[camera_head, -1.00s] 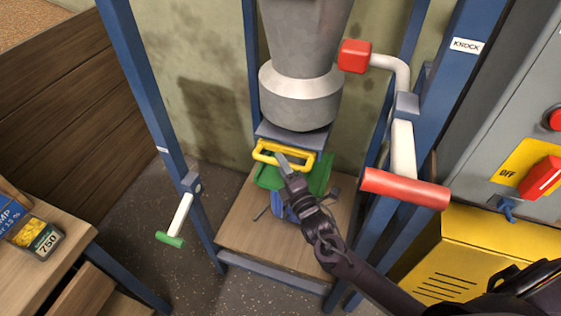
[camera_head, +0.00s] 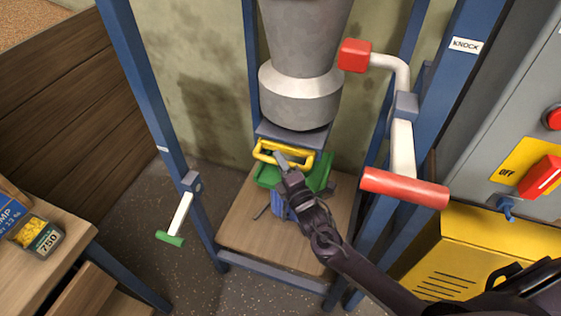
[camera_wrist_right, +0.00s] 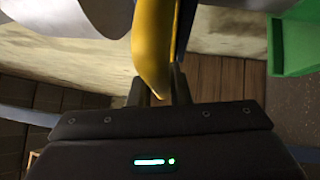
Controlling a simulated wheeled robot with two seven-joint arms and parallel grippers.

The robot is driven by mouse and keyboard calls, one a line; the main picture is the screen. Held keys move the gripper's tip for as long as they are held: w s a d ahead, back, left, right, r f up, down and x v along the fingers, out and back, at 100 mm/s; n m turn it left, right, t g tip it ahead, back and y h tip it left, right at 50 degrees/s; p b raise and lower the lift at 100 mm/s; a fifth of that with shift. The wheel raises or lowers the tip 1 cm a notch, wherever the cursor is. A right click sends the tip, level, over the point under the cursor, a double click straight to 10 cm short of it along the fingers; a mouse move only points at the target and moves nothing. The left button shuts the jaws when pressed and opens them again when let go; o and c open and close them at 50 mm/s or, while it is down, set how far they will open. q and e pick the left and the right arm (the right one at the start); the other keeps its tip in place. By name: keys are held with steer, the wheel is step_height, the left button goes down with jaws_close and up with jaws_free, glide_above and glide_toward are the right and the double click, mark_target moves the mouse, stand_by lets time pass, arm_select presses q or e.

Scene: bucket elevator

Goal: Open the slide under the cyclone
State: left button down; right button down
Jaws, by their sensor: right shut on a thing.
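The grey cyclone (camera_head: 300,65) stands in the blue frame, with its cone ending above the slide plate (camera_head: 285,134). The slide's yellow handle (camera_head: 270,157) sticks out at the front of that plate. My right gripper (camera_head: 281,160) reaches up from the lower right and is shut on the yellow handle. In the right wrist view, the yellow handle (camera_wrist_right: 152,50) runs down between the dark fingers (camera_wrist_right: 160,92). My left gripper does not show in these views.
A green container (camera_head: 268,176) sits below the slide, on a wooden board (camera_head: 245,225). A lever with a red grip (camera_head: 405,187) is right of my arm, and a green-gripped lever (camera_head: 171,239) is at the left post. A yellow box (camera_head: 500,260) stands at right.

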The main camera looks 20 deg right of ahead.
steer(key=s+a+p, duration=0.3)
steer(key=s+a, duration=0.3)
steer(key=s, duration=0.2)
steer(key=shift+s+a+p, duration=0.15)
steer(key=shift+a+p, duration=0.15)
steer(key=shift+p, duration=0.1)
steer(key=shift+f, duration=0.1)
steer(key=c, duration=1.3)
jaws_free()
steer(key=shift+c, duration=0.2)
steer(key=s+d+b, duration=0.1)
steer(key=s, duration=0.6)
steer(key=shift+s+f, duration=0.35)
steer(key=shift+f, duration=0.1)
